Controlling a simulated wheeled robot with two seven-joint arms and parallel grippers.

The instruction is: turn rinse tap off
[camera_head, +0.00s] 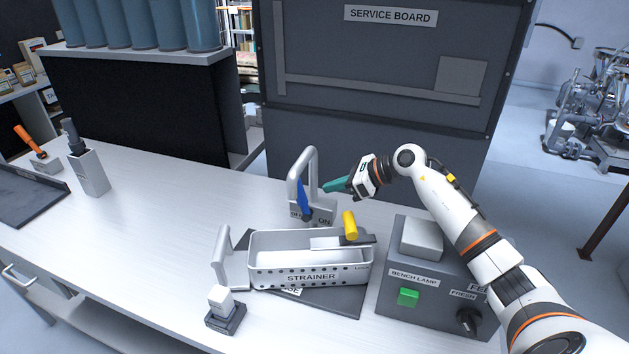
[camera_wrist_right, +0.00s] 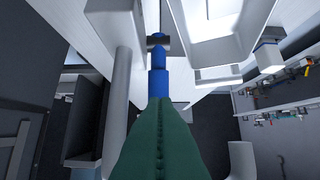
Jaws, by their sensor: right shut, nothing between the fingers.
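The rinse tap is a grey arched spout (camera_head: 312,160) on a grey block with a blue lever (camera_head: 302,194). The lever stands nearly upright and leans a little left, toward the partly hidden left label; the "ON" label (camera_head: 325,220) is at its right. My right gripper (camera_head: 325,188), with green fingers, is shut and empty just right of the lever. In the right wrist view the lever (camera_wrist_right: 158,82) lies straight beyond the green fingertips (camera_wrist_right: 162,102); I cannot tell whether they touch. The spout (camera_wrist_right: 113,95) runs along the left there. My left gripper is not in view.
A grey strainer (camera_head: 310,279) with a yellow-handled tool (camera_head: 350,225) across it stands in front of the tap. A bench lamp box (camera_head: 390,300) is at the right, below my right arm. A small white-topped switch (camera_head: 222,300) stands front left. The left counter is mostly clear.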

